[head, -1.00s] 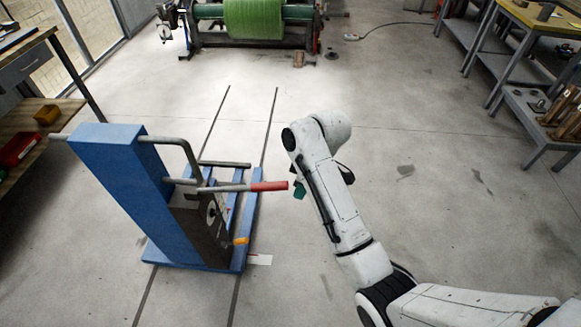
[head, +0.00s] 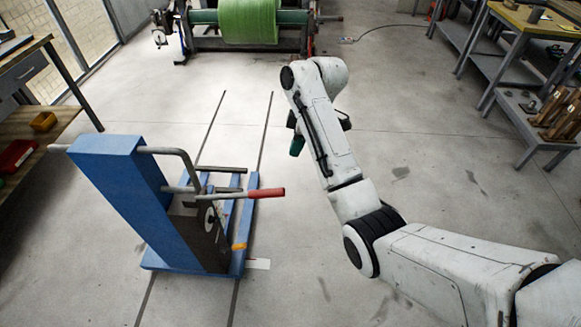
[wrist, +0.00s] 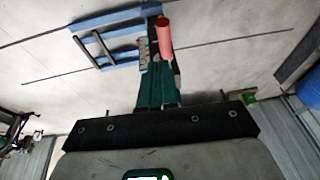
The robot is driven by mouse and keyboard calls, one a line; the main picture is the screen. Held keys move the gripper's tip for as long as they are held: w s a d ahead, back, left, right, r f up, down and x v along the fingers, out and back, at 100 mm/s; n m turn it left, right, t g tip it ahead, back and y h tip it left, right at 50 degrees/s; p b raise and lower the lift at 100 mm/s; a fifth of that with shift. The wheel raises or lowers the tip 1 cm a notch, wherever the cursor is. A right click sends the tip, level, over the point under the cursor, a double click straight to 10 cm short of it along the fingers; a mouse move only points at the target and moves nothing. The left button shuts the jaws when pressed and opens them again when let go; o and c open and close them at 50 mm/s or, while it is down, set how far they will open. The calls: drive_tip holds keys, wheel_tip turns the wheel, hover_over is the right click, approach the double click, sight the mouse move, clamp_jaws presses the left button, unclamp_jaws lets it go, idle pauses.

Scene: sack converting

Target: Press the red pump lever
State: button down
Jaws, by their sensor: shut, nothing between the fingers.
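The red pump lever (head: 265,193) is a grey bar with a red grip. It sticks out roughly level to the right from the blue lifting truck (head: 125,180) in the head view. My gripper (head: 297,146) has dark green fingers and hangs up and to the right of the grip, apart from it in the picture. In the wrist view the fingers (wrist: 158,72) are together and empty. The red grip (wrist: 164,36) shows just beyond the fingertips there. I cannot tell the exact gap between them. My wrist hides part of the gripper in the head view.
A machine with a green roll (head: 248,22) stands at the back. Benches stand on the right (head: 515,45) and on the left (head: 30,60), with red and yellow bins on the left one. The floor around the truck's right side is clear.

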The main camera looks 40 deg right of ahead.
drive_tip(key=b+x, duration=0.1)
drive_tip(key=x, duration=0.3)
drive_tip(key=b+x, duration=0.1)
drive_tip(key=x, duration=0.3)
drive_tip(key=b+x, duration=0.1)
drive_tip(key=x, duration=0.3)
drive_tip(key=shift+s+d+f, duration=0.15)
drive_tip(key=shift+s, duration=0.2)
drive_tip(key=shift+s+f, duration=0.1)
drive_tip(key=shift+f, duration=0.6)
